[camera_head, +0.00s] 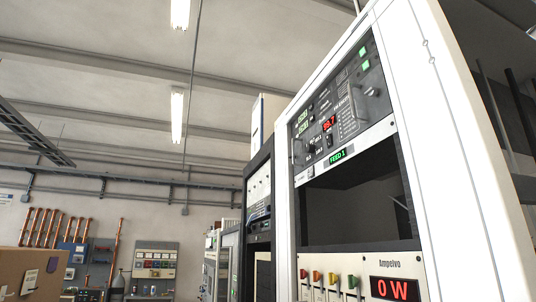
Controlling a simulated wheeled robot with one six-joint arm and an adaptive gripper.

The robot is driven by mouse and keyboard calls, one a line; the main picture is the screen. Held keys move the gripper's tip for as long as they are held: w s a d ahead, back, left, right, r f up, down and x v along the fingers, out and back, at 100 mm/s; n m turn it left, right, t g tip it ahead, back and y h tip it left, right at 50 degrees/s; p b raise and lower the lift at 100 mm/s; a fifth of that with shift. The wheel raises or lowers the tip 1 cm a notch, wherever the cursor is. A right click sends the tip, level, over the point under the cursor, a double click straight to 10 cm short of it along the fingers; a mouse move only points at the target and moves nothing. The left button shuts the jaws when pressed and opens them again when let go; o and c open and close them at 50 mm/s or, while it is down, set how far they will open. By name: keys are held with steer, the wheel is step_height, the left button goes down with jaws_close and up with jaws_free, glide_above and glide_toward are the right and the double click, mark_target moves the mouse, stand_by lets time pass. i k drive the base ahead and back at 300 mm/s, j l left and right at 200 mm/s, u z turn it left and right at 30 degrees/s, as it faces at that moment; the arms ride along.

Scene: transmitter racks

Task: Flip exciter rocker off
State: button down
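A dark grey control panel (350,118) is set in the upper part of the white rack (455,130) on the right. It carries a small red number display (329,124), two lit green squares (365,64), knobs and small black controls (329,140). A green "FEED 1" display (338,157) sits on the strip below. The exciter rocker cannot be told apart from the other small controls at this size, nor can its position. My gripper is not in view.
Below a dark open bay, a cream "Ampelvo" panel (350,265) holds several coloured switches and a red "0 W" display (395,290). More racks (258,190) stand behind to the left. A cardboard box (35,272) is at lower left.

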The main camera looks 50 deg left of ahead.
mark_target(328, 137)
steer(key=i+j+u, duration=0.2)
steer(key=u, duration=0.25)
steer(key=i+u, duration=0.25)
steer(key=u, duration=0.2)
steer(key=i+j+u, duration=0.1)
steer(key=i+u, duration=0.15)
steer(key=u, duration=0.25)
steer(key=i+l+u, duration=0.1)
steer(key=u, duration=0.35)
steer(key=i+l+u, duration=0.2)
steer(key=i+u, duration=0.25)
steer(key=k, duration=0.1)
